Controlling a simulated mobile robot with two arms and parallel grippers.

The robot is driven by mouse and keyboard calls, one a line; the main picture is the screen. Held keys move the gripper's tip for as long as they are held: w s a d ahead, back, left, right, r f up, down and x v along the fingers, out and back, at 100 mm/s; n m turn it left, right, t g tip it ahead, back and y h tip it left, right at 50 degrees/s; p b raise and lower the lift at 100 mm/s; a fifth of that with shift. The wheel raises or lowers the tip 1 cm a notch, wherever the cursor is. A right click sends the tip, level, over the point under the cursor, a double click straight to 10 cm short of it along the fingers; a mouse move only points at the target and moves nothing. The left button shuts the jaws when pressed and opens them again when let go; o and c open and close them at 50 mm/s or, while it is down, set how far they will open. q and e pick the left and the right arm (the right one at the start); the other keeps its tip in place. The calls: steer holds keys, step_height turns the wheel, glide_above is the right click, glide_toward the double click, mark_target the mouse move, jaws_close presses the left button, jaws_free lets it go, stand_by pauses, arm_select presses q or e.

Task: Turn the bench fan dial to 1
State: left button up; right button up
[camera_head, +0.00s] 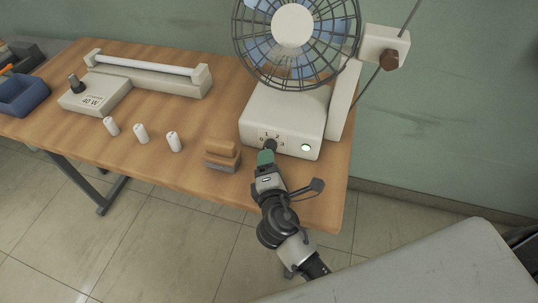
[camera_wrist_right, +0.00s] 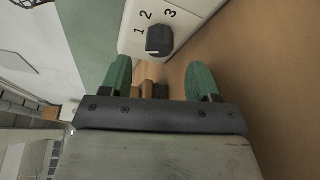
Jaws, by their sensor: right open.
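The bench fan (camera_head: 285,112) stands at the right end of the wooden bench, with its wire cage above a white base. Its dark dial (camera_head: 270,144) is on the base's front, with numbers around it. The dial also shows in the right wrist view (camera_wrist_right: 159,39), beside 1, 2 and 3. A pale mark is on its lower edge there; the exact setting is unclear. My right gripper (camera_head: 266,157) is in front of the dial. In the wrist view its green fingers (camera_wrist_right: 158,82) are apart with the dial beyond them, apparently untouched. My left gripper is out of view.
A wood-topped block (camera_head: 222,155) sits left of the fan base. Several white cylinders (camera_head: 141,133) stand farther left, before a tube lamp fixture (camera_head: 150,75) labelled 40 W. A blue bin (camera_head: 20,95) is at far left.

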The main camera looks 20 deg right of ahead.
steer(key=v, duration=0.6)
steer(key=shift+s+b, duration=0.15)
steer(key=shift+b, duration=0.25)
